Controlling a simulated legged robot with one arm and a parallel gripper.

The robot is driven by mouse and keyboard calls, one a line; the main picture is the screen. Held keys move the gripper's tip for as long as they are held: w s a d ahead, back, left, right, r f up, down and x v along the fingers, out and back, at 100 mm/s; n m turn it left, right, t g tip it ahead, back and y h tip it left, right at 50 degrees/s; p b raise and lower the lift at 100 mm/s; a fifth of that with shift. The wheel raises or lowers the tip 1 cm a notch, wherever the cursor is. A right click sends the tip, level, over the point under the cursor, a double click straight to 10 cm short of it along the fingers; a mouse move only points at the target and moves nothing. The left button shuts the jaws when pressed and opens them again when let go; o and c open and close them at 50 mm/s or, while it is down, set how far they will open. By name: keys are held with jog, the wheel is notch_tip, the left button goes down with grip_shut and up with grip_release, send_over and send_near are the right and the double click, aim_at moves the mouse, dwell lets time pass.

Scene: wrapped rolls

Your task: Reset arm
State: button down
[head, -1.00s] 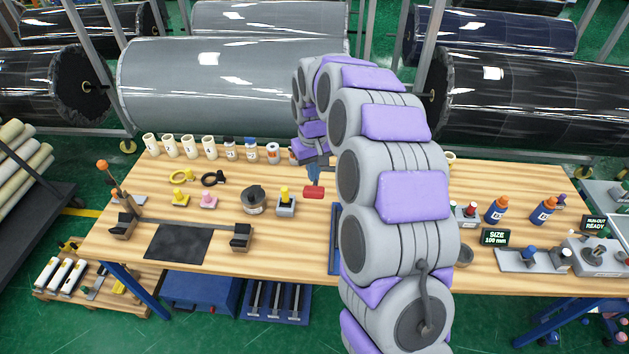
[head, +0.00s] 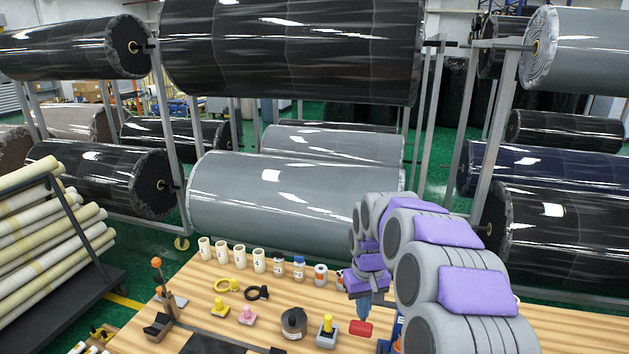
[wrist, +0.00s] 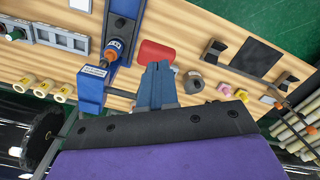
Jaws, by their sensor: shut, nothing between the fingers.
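My arm, grey with purple pads, rises at the right of the head view and folds toward the bench. My gripper (head: 364,305) points down over the wooden bench (head: 190,290), beside a red block (head: 360,327). In the wrist view, my gripper (wrist: 156,70) has its blue fingers together with nothing between them. The red block (wrist: 157,52) lies just beyond the fingertips, and I cannot tell whether they touch it.
White cups (head: 221,250), small bottles (head: 299,267), a dark round pot (head: 294,323) and yellow and pink knobbed pieces stand on the bench. A blue fixture (wrist: 92,85) is close beside my gripper. Large wrapped rolls (head: 290,195) hang on racks behind.

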jog(key=s+f+b, duration=0.5)
jog(key=s+b, duration=0.1)
jog(key=s, duration=0.7)
jog(key=s+f+m+g+b, duration=0.1)
jog(key=s+f+b, duration=0.4)
jog(key=s, duration=0.8)
jog(key=s+f+m+b, duration=0.1)
jog(key=s+f+b, duration=0.3)
jog(key=s, duration=1)
jog(key=b, duration=0.3)
jog(key=shift+d+f+g, duration=0.25)
jog(key=shift+f+g, duration=0.05)
jog(key=shift+f, duration=0.1)
